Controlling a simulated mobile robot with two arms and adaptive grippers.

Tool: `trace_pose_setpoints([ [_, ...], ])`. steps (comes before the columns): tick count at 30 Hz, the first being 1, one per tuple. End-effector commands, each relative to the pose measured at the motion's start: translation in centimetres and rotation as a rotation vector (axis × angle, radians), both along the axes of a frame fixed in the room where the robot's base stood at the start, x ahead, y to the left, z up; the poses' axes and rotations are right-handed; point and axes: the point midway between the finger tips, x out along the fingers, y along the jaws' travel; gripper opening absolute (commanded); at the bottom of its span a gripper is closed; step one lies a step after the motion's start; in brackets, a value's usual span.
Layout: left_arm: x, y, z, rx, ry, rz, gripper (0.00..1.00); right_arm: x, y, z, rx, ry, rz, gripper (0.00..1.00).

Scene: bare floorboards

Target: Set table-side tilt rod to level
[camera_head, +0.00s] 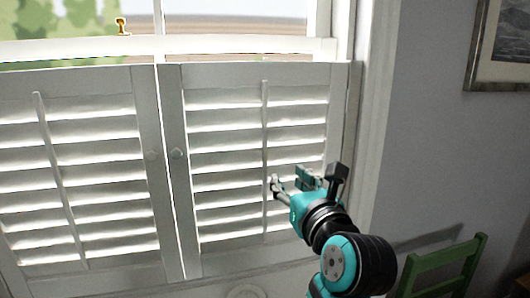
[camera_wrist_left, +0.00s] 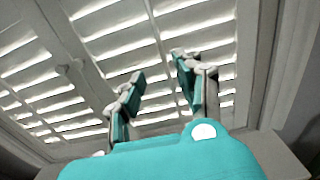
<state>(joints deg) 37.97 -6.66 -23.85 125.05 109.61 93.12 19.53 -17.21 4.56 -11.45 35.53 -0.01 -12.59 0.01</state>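Two white louvered shutter panels cover the lower window. The right panel (camera_head: 178,215), on the side of the green chair, has a thin upright tilt rod (camera_head: 264,125) down its middle; its slats look tilted, with bright gaps between them. The rod also shows in the left wrist view (camera_wrist_left: 154,25), running down towards the space between the fingers. My left gripper (camera_head: 289,182) is open in front of the lower part of this rod; its fingers (camera_wrist_left: 160,72) look empty, and I cannot tell whether they touch the rod. My right gripper is not in view.
The left panel has its own slanting tilt rod (camera_head: 58,175). Round knobs (camera_head: 177,154) sit on the meeting stiles. A green chair (camera_head: 442,270) stands at the lower right, and a framed picture (camera_head: 500,45) hangs above. The wall between is bare.

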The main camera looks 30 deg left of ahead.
Motion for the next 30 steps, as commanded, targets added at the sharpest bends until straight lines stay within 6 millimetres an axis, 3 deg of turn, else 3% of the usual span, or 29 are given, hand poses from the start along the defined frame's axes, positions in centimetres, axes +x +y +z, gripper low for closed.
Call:
trace_pose_setpoints([
  [5, 1.1, 1.4, 0.1, -0.003, 0.005, 0.003, 0.35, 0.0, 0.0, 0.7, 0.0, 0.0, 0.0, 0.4],
  [21, 8.5, 10.2, 0.2, 0.001, 0.007, 0.006, 0.35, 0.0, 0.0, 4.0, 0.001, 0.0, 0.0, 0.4],
  [30, 10.9, 12.9, 0.0, -0.003, 0.005, 0.003, 0.35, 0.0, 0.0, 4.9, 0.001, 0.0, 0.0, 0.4],
])
